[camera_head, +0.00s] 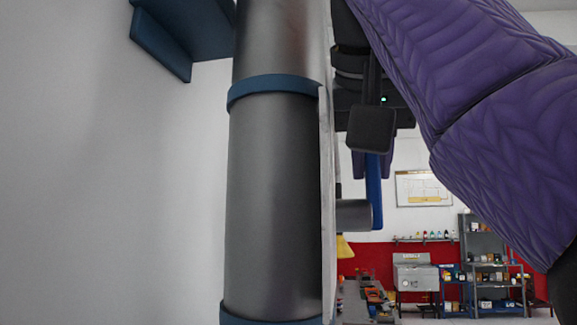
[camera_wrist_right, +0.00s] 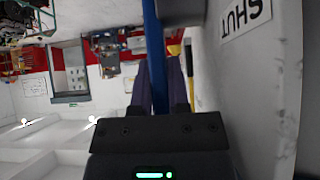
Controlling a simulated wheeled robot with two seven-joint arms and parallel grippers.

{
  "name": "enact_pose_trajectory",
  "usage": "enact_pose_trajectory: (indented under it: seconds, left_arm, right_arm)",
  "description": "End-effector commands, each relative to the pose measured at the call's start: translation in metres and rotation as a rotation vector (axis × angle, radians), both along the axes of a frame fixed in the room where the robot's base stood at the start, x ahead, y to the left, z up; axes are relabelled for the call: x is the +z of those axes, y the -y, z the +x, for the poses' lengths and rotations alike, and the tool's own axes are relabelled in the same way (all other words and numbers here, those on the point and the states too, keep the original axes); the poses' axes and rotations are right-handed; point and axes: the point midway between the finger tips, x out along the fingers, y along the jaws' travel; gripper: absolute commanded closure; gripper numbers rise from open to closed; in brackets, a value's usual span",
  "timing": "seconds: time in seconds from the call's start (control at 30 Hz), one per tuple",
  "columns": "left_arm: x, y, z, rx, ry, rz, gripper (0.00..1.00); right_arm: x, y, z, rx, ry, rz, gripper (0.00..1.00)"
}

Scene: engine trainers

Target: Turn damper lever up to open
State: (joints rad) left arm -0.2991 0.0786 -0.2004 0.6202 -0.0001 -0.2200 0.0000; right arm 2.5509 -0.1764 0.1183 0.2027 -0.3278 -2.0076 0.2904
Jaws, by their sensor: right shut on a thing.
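The blue damper lever (camera_head: 376,205) stands upright in the head view, just right of the grey pipe (camera_head: 275,190). It rises from a grey cylindrical hub (camera_head: 353,215) at its lower end. My right gripper (camera_head: 373,170) comes from above, shut on the lever's upper part, which its body partly hides. In the right wrist view the blue lever (camera_wrist_right: 153,45) runs between the two purple-dark fingers (camera_wrist_right: 157,75). A pale panel (camera_wrist_right: 262,95) beside it bears a label reading SHUT (camera_wrist_right: 246,24). My left gripper is not in view.
Blue bands (camera_head: 272,87) ring the pipe. The panel's pale edge (camera_head: 327,200) runs close along the gripper's left side. A blue bracket (camera_head: 180,40) is at the upper left. Shelves (camera_head: 485,265) and a workbench (camera_head: 365,295) stand far behind.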

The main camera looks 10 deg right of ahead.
Motion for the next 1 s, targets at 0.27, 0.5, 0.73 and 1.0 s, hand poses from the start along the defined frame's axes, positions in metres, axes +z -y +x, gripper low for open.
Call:
enact_pose_trajectory:
  seconds: [0.27,0.5,0.73,1.0]
  left_arm:
    - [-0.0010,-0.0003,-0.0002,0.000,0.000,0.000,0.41]
    - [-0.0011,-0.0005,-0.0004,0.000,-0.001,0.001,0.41]
    - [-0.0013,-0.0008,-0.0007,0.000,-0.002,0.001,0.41]
    - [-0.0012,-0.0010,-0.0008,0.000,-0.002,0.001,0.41]
  right_arm:
    - [-0.0008,0.0000,-0.0074,0.001,-0.018,0.005,1.00]
    - [-0.0019,-0.0002,-0.0072,0.001,-0.024,0.005,1.00]
    - [-0.0019,-0.0002,-0.0072,0.001,-0.024,0.005,0.44]
    - [-0.0016,-0.0003,-0.0072,0.001,-0.022,0.004,0.44]
